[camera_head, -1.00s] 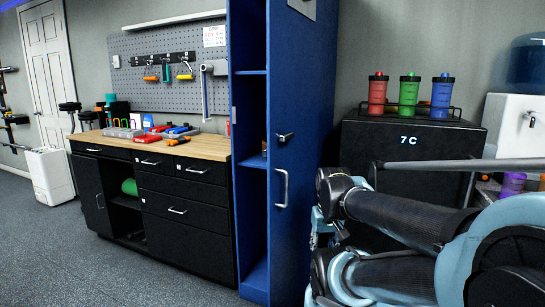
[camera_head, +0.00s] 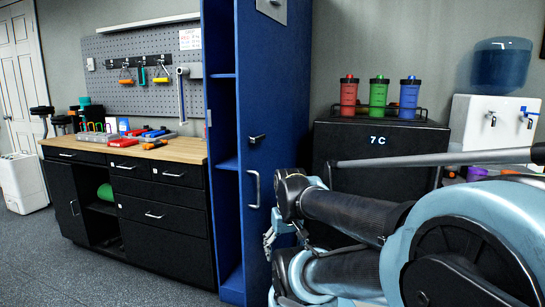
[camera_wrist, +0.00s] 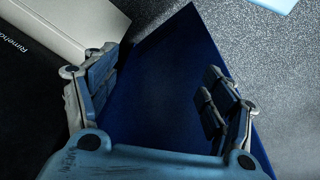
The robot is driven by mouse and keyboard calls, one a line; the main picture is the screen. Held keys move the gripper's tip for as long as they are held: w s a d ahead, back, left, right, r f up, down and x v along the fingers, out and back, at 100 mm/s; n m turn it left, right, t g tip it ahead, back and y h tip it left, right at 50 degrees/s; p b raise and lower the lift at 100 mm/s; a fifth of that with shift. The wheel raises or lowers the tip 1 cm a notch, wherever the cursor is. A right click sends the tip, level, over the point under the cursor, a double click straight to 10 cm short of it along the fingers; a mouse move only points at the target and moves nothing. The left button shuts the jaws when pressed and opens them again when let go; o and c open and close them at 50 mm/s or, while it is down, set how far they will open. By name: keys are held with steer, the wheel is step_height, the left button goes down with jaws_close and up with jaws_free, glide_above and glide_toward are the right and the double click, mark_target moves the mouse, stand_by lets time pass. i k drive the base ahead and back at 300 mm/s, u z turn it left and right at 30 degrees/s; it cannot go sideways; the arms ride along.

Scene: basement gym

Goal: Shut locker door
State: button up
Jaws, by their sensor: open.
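The tall blue locker (camera_head: 222,142) stands open in the head view, showing its shelves. Its blue door (camera_head: 275,95) stands swung out on the right side of the opening, with a silver pull handle (camera_head: 253,188) and a dark latch (camera_head: 257,138). My gripper (camera_wrist: 160,85) is open in the wrist view, its fingers on either side of a dark blue panel (camera_wrist: 165,110), which appears to be the locker door. I cannot tell whether the fingers touch it. In the head view my gripper is low beside the door, partly hidden by my arm.
A black cabinet (camera_head: 350,165) marked 7C with three coloured bottles (camera_head: 378,95) stands right of the door. A water dispenser (camera_head: 490,128) is farther right. A wood-topped workbench (camera_head: 185,150) adjoins the locker's left. Grey floor (camera_head: 60,260) is clear at the left front.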

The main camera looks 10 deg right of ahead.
mark_target(264, 47)
steer(key=u, duration=1.85)
steer(key=k, duration=0.85)
steer(key=z, duration=2.1)
